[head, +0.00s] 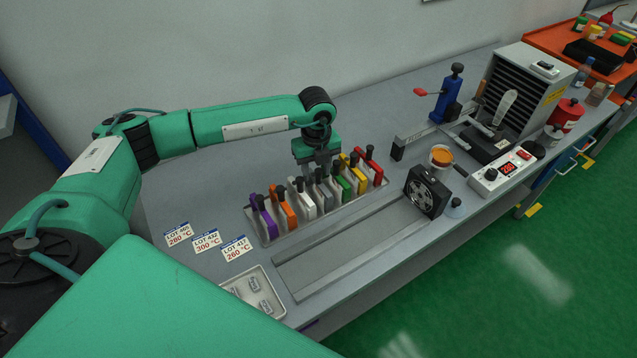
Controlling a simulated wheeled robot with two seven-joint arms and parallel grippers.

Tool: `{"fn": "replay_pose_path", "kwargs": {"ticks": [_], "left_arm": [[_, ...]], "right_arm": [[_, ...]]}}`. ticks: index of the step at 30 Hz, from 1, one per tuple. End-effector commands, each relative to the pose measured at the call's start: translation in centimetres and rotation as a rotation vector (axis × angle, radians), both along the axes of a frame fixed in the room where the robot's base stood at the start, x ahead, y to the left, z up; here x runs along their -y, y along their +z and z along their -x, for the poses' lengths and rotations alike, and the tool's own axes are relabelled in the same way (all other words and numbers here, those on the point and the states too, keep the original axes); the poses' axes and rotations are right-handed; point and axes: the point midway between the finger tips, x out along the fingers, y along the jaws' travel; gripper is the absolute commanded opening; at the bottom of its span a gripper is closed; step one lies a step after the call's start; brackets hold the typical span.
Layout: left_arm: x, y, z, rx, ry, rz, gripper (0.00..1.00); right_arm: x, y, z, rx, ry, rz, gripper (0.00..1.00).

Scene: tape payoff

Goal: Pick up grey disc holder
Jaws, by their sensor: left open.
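A row of coloured disc holders with black knobs stands upright in a rack (258,231) on the bench. The grey disc holder (324,198) is in the middle of the row, between a white holder (303,204) and a green holder (343,187). My left gripper (317,168) points down over the middle of the row, at the top of the grey holder. Its jaws are open, and the fingers partly hide the holder's knob. I cannot tell whether the knob is between the fingers. My right gripper is out of view.
Purple (264,218) and orange (283,208) holders stand to the left, yellow (357,179) and red (369,172) to the right. A black fan (427,192) and a controller box (500,172) stand further right. Lot cards (206,241) and a metal tray (258,291) lie in front.

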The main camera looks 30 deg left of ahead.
Motion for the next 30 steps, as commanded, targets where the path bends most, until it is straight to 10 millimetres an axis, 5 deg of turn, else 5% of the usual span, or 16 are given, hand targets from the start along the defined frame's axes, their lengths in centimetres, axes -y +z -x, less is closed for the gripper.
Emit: {"fn": "replay_pose_path", "kwargs": {"ticks": [9,18,25,30], "left_arm": [[0.8,-4.0,0.3,-0.003,0.001,0.001,0.42],[0.8,-4.8,0.3,-0.001,0.0,0.001,0.42],[0.8,-4.7,0.3,-0.001,0.0,0.001,0.0],[0.8,-4.7,0.3,-0.001,0.0,0.001,0.0]], "right_arm": [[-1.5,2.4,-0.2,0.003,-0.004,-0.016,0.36],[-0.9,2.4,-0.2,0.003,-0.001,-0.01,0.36],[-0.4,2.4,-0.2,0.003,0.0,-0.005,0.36],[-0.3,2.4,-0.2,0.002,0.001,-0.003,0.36]]}}
